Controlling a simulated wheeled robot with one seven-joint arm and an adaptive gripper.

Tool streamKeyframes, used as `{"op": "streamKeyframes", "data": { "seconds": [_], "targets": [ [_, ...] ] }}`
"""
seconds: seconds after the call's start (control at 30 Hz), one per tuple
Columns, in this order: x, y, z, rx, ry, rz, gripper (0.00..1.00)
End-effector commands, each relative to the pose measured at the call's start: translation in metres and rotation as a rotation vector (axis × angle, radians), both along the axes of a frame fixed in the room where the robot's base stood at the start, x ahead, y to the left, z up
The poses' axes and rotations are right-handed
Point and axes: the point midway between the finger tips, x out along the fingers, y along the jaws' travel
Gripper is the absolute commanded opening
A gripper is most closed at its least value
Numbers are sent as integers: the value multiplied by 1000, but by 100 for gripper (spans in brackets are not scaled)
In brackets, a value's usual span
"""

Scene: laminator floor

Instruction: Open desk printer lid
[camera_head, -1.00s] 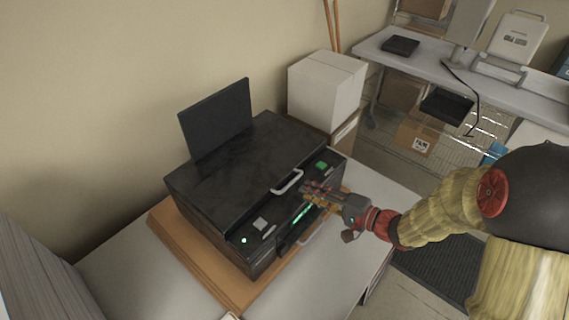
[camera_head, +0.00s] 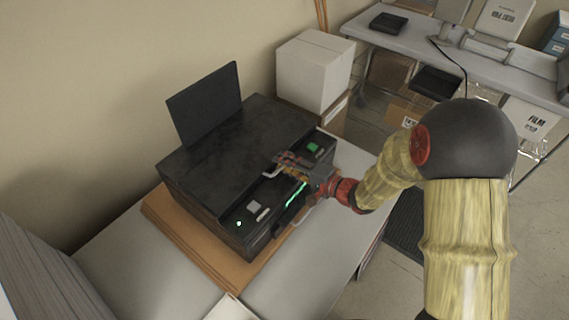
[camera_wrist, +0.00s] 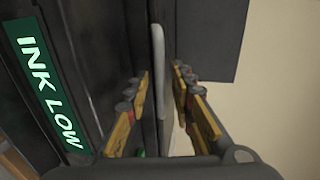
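The black desk printer (camera_head: 215,170) stands on a brown board, its lid (camera_head: 225,140) lying flat and closed. A light grey lid handle (camera_head: 270,172) sits at the lid's front edge, partly hidden by my gripper in the head view. My gripper (camera_head: 288,163) is at the printer's front. In the wrist view, the handle (camera_wrist: 158,75) stands between the parted yellow-padded fingers of my gripper (camera_wrist: 160,105), with visible gaps on both sides. A green "INK LOW" display (camera_wrist: 46,90) shows at the left there.
The brown board (camera_head: 190,245) lies on a light table (camera_head: 130,270). A white box (camera_head: 315,70) on a cardboard box stands behind the printer to the right. A paper stack (camera_head: 40,270) is at the left. A grey bench (camera_head: 480,70) stands at the back right.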

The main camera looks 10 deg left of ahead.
Motion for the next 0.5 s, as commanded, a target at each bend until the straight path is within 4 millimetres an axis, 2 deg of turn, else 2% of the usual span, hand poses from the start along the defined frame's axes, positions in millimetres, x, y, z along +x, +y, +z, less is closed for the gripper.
{"op": "streamKeyframes", "data": {
  "seconds": [0.07,0.5],
  "targets": [
    [0,0,0,0,0,0,23],
    [0,0,0,0,0,0,0]
  ]
}}
